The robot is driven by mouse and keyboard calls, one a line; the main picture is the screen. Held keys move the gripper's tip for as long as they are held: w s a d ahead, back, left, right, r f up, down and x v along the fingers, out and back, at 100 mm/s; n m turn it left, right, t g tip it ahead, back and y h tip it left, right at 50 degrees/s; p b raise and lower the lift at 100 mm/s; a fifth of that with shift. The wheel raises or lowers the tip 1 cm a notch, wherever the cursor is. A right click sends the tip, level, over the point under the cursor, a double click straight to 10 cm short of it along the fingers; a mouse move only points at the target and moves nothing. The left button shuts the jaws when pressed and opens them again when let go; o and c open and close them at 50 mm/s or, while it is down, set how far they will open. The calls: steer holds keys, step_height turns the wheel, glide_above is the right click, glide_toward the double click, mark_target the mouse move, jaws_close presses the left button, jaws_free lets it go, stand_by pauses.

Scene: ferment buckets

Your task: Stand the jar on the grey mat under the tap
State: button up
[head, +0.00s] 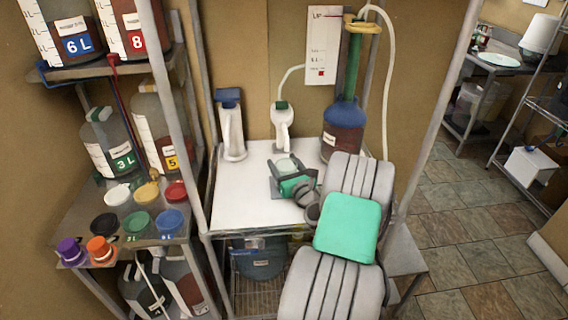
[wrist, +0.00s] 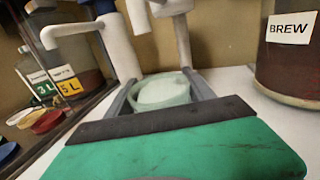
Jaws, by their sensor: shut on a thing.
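My gripper (head: 287,172) is shut on a pale green jar (head: 285,163) above the white table. In the wrist view the jar (wrist: 160,92) sits between the two grey fingers, and my gripper (wrist: 162,90) hides its near side. I cannot tell whether its base touches the surface. A small grey patch, likely the grey mat (head: 276,188), shows just left of my gripper, mostly covered by it. Two white taps stand behind: a blue-topped one (head: 231,130) at left and a green-topped one (head: 282,127) nearly behind the jar. The tap spout (wrist: 72,29) shows at left in the wrist view.
A dark brew vessel with a blue top (head: 343,118) stands right of the jar; its BREW label (wrist: 289,27) shows close in the wrist view. Shelves with jugs and coloured lids (head: 138,222) stand left. The white table's left part (head: 240,200) is clear.

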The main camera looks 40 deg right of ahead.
steer(key=shift+f, duration=0.2)
steer(key=o, duration=1.7)
steer(key=shift+r, duration=0.25)
steer(key=b+v, duration=0.2)
steer(key=v, duration=1)
